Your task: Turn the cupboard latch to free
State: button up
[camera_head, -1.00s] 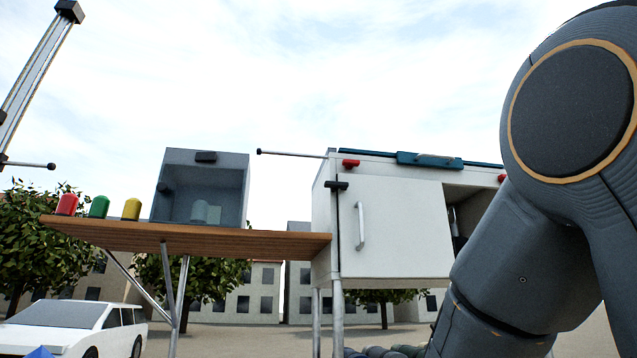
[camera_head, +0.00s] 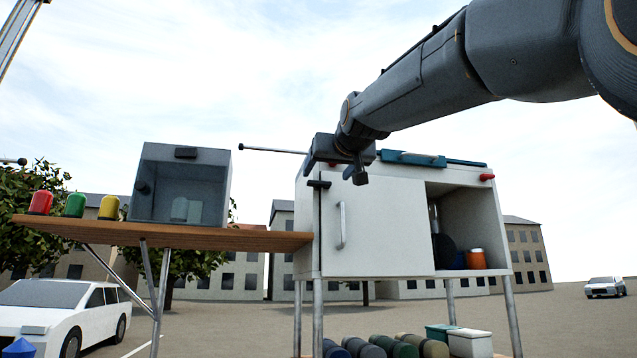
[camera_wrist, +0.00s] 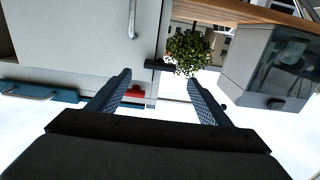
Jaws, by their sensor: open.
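The white cupboard (camera_head: 303,235) has a closed door (camera_head: 385,230) with a vertical bar handle (camera_head: 341,225). The latch, a small black bar (camera_head: 318,184), lies level across the door's upper left edge. It also shows in the upside-down wrist view (camera_wrist: 158,65), beyond my fingertips and roughly between them. My gripper (camera_head: 352,170) is near the cupboard's top left corner, slightly above and right of the latch in the head view. In the wrist view its two fingers (camera_wrist: 158,82) are spread, with nothing between them. They appear apart from the latch.
A wooden table (camera_head: 255,240) left of the cupboard holds a grey box (camera_head: 150,215) and red, green and yellow canisters. A thin rod (camera_head: 270,150) sticks out left from the cupboard's top. A teal bar (camera_head: 415,159) lies on top. The cupboard's right side is open, with items inside.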

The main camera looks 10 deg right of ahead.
aim_at(320, 182)
jog(key=w+p, duration=0.3)
jog(key=w, duration=0.4)
jog(key=shift+w, duration=0.35)
jog(key=c, duration=1)
jog(key=shift+c, duration=0.2)
